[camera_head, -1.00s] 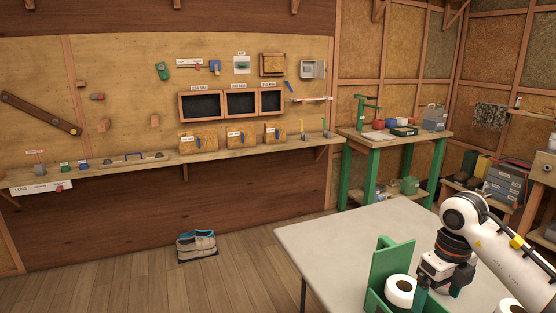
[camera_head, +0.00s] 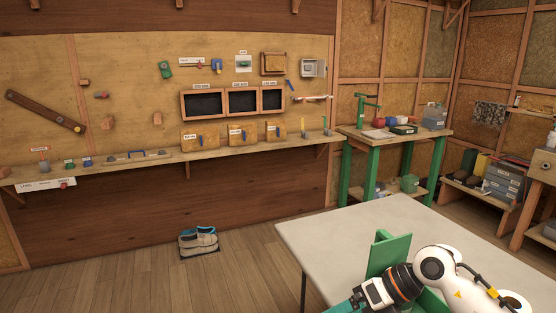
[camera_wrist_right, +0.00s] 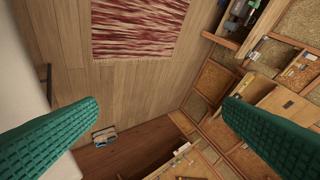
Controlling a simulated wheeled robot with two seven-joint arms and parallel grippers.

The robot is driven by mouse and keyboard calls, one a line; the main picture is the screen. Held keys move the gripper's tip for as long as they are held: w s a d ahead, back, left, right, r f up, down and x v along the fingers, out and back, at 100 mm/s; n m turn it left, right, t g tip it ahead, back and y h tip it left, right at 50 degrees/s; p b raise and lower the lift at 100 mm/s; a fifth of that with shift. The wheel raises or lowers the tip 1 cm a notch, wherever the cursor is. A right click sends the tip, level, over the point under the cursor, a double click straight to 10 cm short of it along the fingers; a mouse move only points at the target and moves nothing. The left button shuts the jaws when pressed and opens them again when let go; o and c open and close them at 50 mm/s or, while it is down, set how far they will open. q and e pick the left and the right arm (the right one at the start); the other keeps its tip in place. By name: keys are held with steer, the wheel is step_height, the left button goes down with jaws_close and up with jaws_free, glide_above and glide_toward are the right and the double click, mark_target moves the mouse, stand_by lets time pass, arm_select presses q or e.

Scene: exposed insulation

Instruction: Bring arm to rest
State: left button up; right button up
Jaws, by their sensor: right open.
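My right arm comes in from the right of the head view and reaches over the grey table (camera_head: 345,235). My right gripper (camera_head: 342,306) points left near the table's front edge, with its teal fingers partly cut off by the bottom of the picture. In the right wrist view, the two ridged green fingers (camera_wrist_right: 160,106) stand wide apart with nothing between them. A green holder (camera_head: 385,254) stands on the table, partly hidden behind the wrist. My left gripper is not in view.
A bag-like grey and blue item (camera_head: 199,241) lies on the wooden floor, also small in the wrist view (camera_wrist_right: 104,136). A red and white rug (camera_wrist_right: 138,28) shows there too. A wall shelf (camera_head: 110,170) and a green-legged bench (camera_head: 395,140) stand behind. The table's far left is clear.

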steer(key=s+a+r+m+t+y, duration=0.2)
steer(key=a+r+y, duration=0.35)
steer(key=a, duration=0.25)
step_height(320, 180, up, 6)
steer(key=d+f+m+t+y, duration=0.1)
steer(key=d+m+t+y, duration=0.2)
steer(key=m+t, duration=0.85)
steer(key=s+d+f+m+t+h, duration=0.2)
steer(key=d+f+m+h, duration=1.05)
steer(key=m+h, duration=0.75)
steer(key=s+f+m+g+y, duration=0.1)
steer(key=s+f+m+g, duration=0.2)
steer(key=s+f+g, duration=0.65)
steer(key=s+f+m+g+y, duration=0.2)
steer(key=s+f+m+g, duration=0.35)
steer(key=s, duration=0.75)
step_height(320, 180, down, 24)
steer(key=n+p, duration=0.2)
steer(key=p, duration=0.1)
steer(key=s+d+f+p, duration=0.1)
steer(key=s+d+f, duration=0.1)
steer(key=s+f, duration=1.2)
steer(key=s+g, duration=0.1)
steer(key=s, duration=0.2)
steer(key=shift+d+f+h+p, duration=0.35)
steer(key=shift+d+f, duration=0.05)
